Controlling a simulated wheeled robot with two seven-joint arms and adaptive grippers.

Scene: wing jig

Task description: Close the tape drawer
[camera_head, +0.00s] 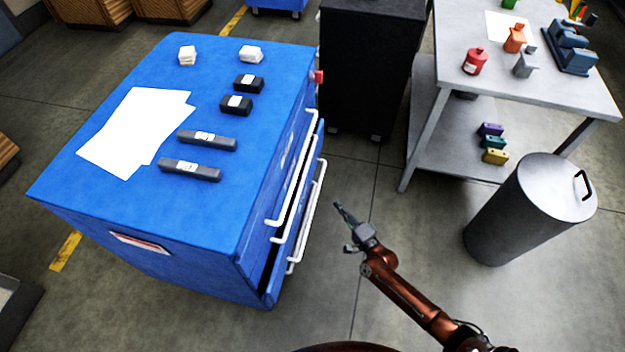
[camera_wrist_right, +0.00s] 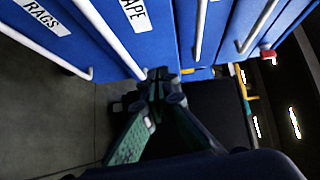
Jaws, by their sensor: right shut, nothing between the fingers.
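The tape drawer (camera_wrist_right: 168,35) is part of the blue cabinet (camera_head: 215,208). Its front carries a white TAPE label in the right wrist view, with a long white handle (camera_wrist_right: 112,38) beside the label. In the head view the lower drawer fronts stick out on the cabinet's right side, with a dark gap behind; which front is the tape drawer I cannot tell there. My right gripper (camera_head: 338,206) is shut and empty, to the right of the drawer handles. In the right wrist view its fingertips (camera_wrist_right: 160,75) appear near the handle's end; contact is unclear. My left gripper is out of view.
A RAGS drawer (camera_wrist_right: 55,38) with its own handle lies beside the tape drawer. A black cabinet (camera_head: 370,65) stands behind, a grey table (camera_head: 455,20) and a metal bin (camera_head: 515,215) to the right. Papers and small boxes lie on the blue top.

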